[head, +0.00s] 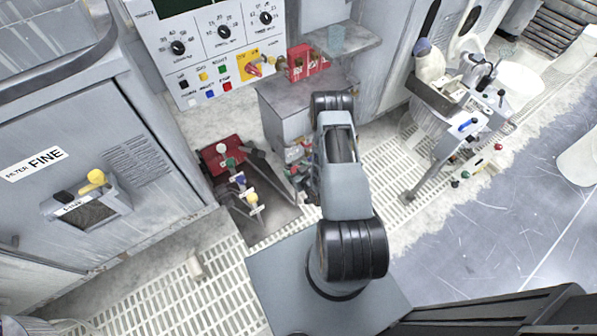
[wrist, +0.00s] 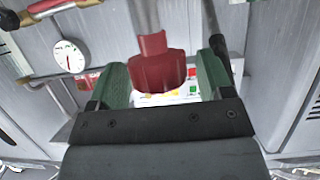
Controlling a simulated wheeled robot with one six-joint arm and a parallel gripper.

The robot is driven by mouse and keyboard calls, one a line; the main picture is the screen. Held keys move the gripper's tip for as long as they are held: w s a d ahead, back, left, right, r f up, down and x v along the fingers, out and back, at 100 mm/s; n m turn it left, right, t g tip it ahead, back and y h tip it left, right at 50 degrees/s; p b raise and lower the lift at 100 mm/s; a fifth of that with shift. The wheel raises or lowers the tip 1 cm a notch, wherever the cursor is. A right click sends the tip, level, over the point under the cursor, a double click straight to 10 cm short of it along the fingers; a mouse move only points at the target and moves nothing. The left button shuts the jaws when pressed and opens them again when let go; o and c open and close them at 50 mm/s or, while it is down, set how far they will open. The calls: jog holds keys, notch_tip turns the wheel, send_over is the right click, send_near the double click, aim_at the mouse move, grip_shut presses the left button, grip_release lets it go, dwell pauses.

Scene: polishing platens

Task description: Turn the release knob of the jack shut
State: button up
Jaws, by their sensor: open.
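A red ribbed knob (wrist: 158,72) on the end of a grey rod (wrist: 144,18) shows in the middle of the wrist view; it looks like the jack's release knob. My gripper (wrist: 168,62) is open, with its green fingers on either side of the knob in the picture. A gap shows between the knob and the right finger. On the left the knob's edge lies close to the finger; I cannot tell whether they touch. In the head view my arm hides most of my gripper, and I cannot make out the knob there.
A round white gauge (wrist: 69,56) and a pipe are at left in the wrist view. In the head view, a pedal unit (head: 232,168) with coloured knobs stands left of my arm, below a control panel (head: 215,50). A filter cabinet (head: 75,150) stands at far left. Open floor (head: 500,215) lies right.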

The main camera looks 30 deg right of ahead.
jog(key=p+v, duration=0.4)
jog(key=v, duration=0.9)
jog(key=shift+s+p, duration=0.3)
jog(key=shift+s, duration=0.1)
jog(key=shift+r, duration=0.1)
